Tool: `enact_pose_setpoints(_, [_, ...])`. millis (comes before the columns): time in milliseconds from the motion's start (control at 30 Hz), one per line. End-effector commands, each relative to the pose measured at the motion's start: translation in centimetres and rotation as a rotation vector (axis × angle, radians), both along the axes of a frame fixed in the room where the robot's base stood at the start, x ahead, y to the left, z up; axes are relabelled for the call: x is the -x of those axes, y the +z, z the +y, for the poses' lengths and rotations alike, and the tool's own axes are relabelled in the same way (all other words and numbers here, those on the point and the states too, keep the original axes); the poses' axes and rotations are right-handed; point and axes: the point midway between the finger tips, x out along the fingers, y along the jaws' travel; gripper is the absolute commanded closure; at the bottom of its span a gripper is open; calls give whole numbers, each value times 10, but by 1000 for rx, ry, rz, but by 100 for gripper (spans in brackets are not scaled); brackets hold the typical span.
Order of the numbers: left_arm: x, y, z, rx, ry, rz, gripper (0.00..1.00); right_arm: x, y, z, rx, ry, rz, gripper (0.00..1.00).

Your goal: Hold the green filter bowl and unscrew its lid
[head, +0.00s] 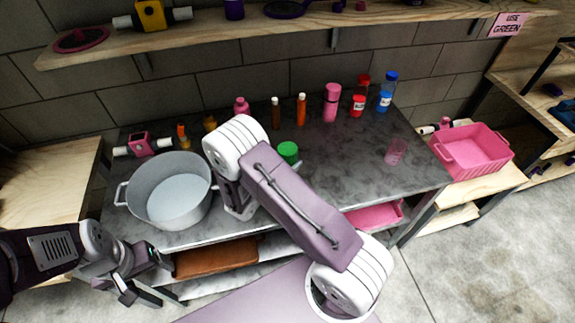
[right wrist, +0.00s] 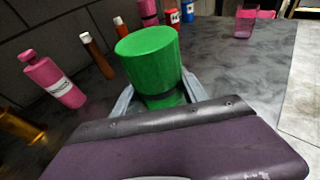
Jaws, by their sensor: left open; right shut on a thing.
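The green filter (head: 289,151) stands on the grey worktop behind my right arm, which hides most of it. In the right wrist view the filter (right wrist: 150,58) is a plain green cylinder with a dark band low down and some green below it. I cannot tell lid from bowl for certain. My right gripper (right wrist: 158,97) is shut on the filter, one finger on each side, low near the band; the gripper body hides the filter's base. My left gripper (head: 143,280) is open and empty at the lower left, in front of the worktop's edge and well apart from the filter.
A large grey pot (head: 170,197) stands on the worktop's left. Several bottles line the back, including a pink bottle (head: 332,102). A pink cup (head: 396,151) stands at the right, and a pink crate (head: 475,150) beyond the worktop. The worktop right of the filter is mostly clear.

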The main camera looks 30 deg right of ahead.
Motion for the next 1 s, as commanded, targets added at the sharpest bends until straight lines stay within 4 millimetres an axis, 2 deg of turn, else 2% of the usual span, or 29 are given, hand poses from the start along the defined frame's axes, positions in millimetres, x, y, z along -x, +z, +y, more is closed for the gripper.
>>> enact_pose_setpoints(267, [0,0,0,0,0,0,22,2,31,-1,0,0,-1,95])
enact_pose_setpoints(767, [0,-5,0,0,0,0,22,64,71,-33,2,-1,1,95])
enact_pose_setpoints(800, [0,7,0,0,0,1,22,69,81,-36,3,-1,3,95])
enact_pose_setpoints(933, [0,25,0,0,0,0,22,85,92,-44,3,0,5,95])
enact_pose_setpoints(1000, [0,34,0,0,0,0,22,86,94,-45,5,-1,5,95])
